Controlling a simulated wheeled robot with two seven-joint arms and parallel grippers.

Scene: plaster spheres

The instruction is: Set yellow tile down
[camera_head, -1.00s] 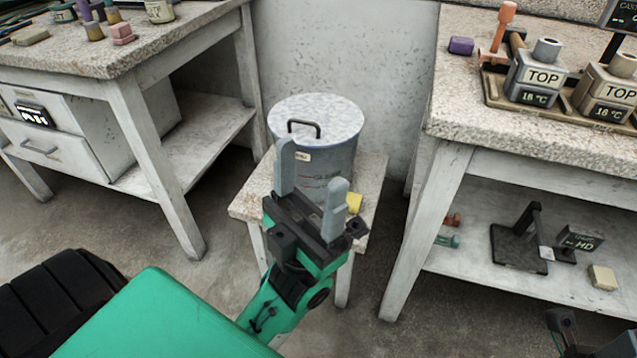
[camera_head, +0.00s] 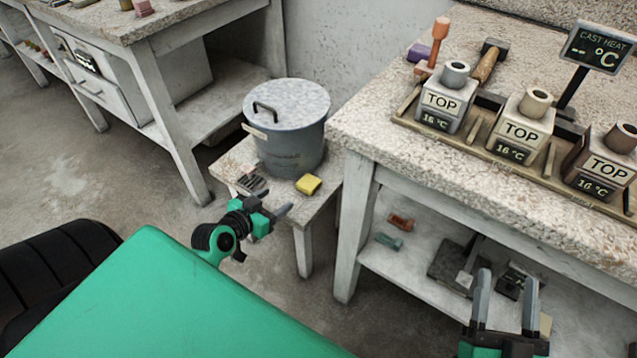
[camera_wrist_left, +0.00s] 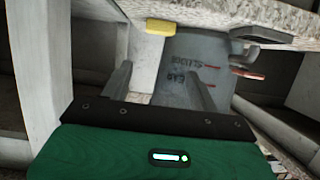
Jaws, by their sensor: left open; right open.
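The yellow tile (camera_head: 308,184) lies on the small pale stool (camera_head: 318,205), at the foot of the grey lidded bucket (camera_head: 297,145) on its right front side. My left gripper (camera_head: 272,212) is low at the stool's front edge, apart from the tile. In the left wrist view the tile (camera_wrist_left: 160,26) shows at the top, beyond the open, empty fingers (camera_wrist_left: 160,82), with the bucket's marked wall behind. My right gripper (camera_head: 506,292) is open and empty at the bottom right, in front of the right bench's lower shelf.
The right stone-topped bench (camera_head: 385,128) carries several TOP blocks in a tray and a CAST HEAT display (camera_head: 597,47). Its shelf holds small coloured pieces and a dark stand. A left bench (camera_head: 165,25) stands beyond open floor. A dark ridged item (camera_head: 252,183) lies near the bucket.

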